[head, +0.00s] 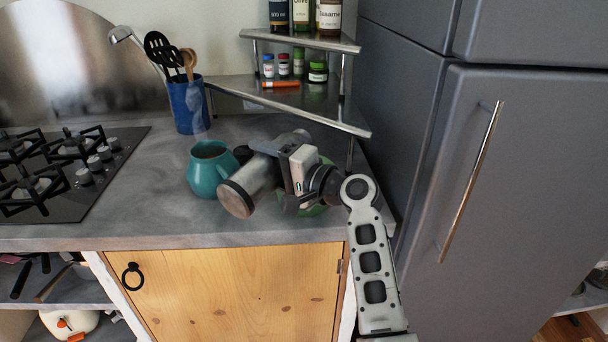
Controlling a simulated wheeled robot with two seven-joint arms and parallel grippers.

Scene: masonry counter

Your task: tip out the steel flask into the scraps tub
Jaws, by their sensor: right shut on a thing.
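The steel flask (249,184) is a shiny cylinder lying well over on its side, with its round brownish end low toward the front left and its other end toward the back right. My right gripper (275,163) is shut around its middle. I cannot tell which end is the mouth. A green rounded thing (316,209), probably the scraps tub, shows only in part behind and under my right gripper; its opening and contents are hidden. My left gripper is out of view.
A teal pot-bellied jug (205,174) stands just left of the flask. A blue utensil holder (188,106) stands behind it. A corner shelf (311,111) with jars is at the back, the gas hob (103,187) left, the grey fridge (451,180) right.

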